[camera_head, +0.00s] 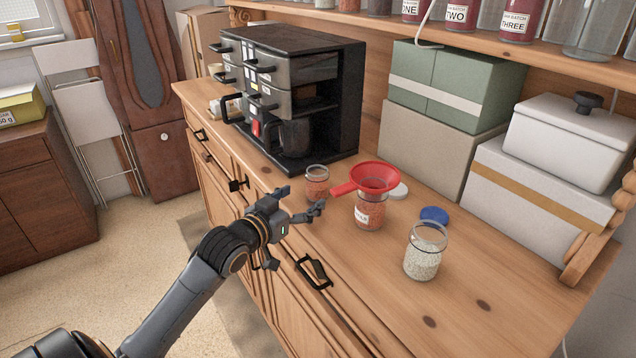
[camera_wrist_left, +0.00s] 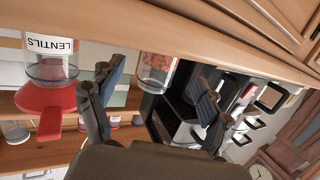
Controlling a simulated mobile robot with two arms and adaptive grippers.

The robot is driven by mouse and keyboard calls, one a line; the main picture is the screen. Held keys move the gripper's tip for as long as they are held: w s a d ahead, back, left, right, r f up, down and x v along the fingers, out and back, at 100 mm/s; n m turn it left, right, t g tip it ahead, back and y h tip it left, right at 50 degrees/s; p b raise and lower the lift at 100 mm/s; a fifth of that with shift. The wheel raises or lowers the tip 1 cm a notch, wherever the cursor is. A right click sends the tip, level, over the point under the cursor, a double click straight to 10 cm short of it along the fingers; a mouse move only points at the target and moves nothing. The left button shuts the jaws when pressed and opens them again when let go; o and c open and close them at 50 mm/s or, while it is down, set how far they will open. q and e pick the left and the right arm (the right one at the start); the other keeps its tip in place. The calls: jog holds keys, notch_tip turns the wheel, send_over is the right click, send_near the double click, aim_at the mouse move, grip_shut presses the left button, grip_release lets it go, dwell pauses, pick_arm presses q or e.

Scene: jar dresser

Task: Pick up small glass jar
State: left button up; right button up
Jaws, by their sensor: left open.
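The small glass jar (camera_head: 317,183) stands upright on the wooden dresser top, with orange-red contents in its lower part. In the left wrist view, which is turned upside down, the small jar (camera_wrist_left: 157,72) shows between the two spread fingers. My left gripper (camera_head: 301,199) is open and empty at the dresser's front edge, just short of the jar and not visibly touching it. My right gripper is in neither view.
Right of the small jar stands a larger lentils jar (camera_head: 369,216) with a red funnel (camera_head: 372,178) in its mouth. A jar of pale grains (camera_head: 425,252), a blue lid (camera_head: 434,215) and a white lid (camera_head: 398,191) are nearby. A black coffee machine (camera_head: 340,90) stands behind.

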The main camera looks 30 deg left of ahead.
aim_at(311, 191)
pick_arm(q)
jog(key=shift+w+f, duration=0.1)
jog(key=shift+w, duration=0.8)
jog(key=shift+w+p, duration=0.4)
jog(key=shift+w, duration=0.1)
jog(key=w, duration=0.1)
jog(key=w+p, duration=0.1)
jog(key=w, duration=0.1)
jog(key=shift+w+a+f, duration=0.1)
jog(key=shift+w+f, duration=0.1)
jog(key=shift+w, duration=0.05)
jog(key=shift+w+f, duration=0.15)
jog(key=shift+w, duration=0.25)
jog(key=shift+s, duration=0.1)
jog(key=c, duration=1.4)
